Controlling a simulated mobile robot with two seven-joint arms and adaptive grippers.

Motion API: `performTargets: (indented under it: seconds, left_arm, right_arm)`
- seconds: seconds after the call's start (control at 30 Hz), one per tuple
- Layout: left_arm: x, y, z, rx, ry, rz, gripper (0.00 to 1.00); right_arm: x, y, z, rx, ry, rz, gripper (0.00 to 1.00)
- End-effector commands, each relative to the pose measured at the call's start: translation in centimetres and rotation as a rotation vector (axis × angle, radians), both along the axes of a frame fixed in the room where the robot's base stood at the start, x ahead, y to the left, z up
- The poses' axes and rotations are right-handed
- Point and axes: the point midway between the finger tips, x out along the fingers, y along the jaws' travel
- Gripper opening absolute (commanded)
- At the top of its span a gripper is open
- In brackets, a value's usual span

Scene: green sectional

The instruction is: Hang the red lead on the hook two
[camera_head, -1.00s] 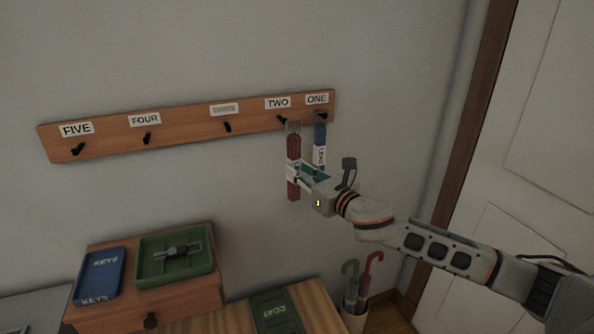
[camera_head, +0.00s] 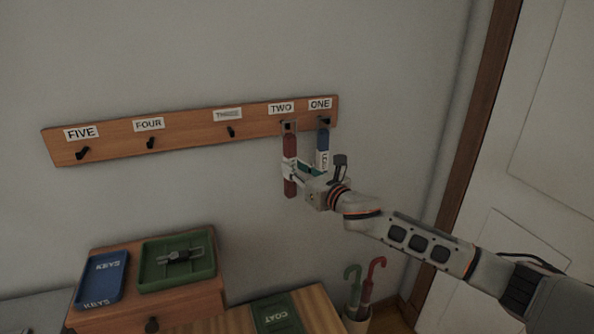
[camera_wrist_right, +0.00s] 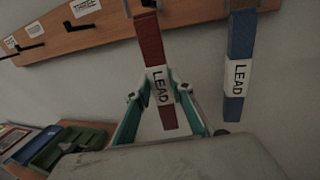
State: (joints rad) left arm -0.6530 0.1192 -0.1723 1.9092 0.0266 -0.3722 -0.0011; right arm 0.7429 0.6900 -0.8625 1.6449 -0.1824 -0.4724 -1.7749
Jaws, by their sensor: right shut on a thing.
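The red lead (camera_head: 290,150) is a long red strap with a white LEAD label. It hangs upright in front of the wooden rail, its top end over hook two (camera_head: 287,124) under the TWO label. Whether its loop is around the hook cannot be told. My right gripper (camera_head: 294,172) is shut on the red lead at its label; the wrist view shows the teal fingers (camera_wrist_right: 158,88) on both sides of the red lead (camera_wrist_right: 150,42). The blue lead (camera_head: 323,142) hangs at hook one, just right of it, also in the wrist view (camera_wrist_right: 241,45). My left gripper is not in view.
Hooks three (camera_head: 231,132), four (camera_head: 151,143) and five (camera_head: 83,153) are bare. Below stand a blue KEYS tray (camera_head: 101,279), a green tray (camera_head: 150,279) holding a grey item, a green COAT panel (camera_head: 277,316) and a stand (camera_head: 357,320) with umbrellas.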

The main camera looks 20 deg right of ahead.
Motion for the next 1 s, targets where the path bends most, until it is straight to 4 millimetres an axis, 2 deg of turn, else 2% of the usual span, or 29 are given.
performTargets:
  seconds: [0.6, 1.0]
  left_arm:
    - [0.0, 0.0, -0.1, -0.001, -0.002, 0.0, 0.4]
    - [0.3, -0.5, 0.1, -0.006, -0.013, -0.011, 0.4]
  right_arm:
    - [3.3, 0.1, -0.3, 0.001, -0.001, 0.0, 0.08]
    - [4.3, 0.2, -1.4, 0.002, 0.0, 0.0, 0.08]
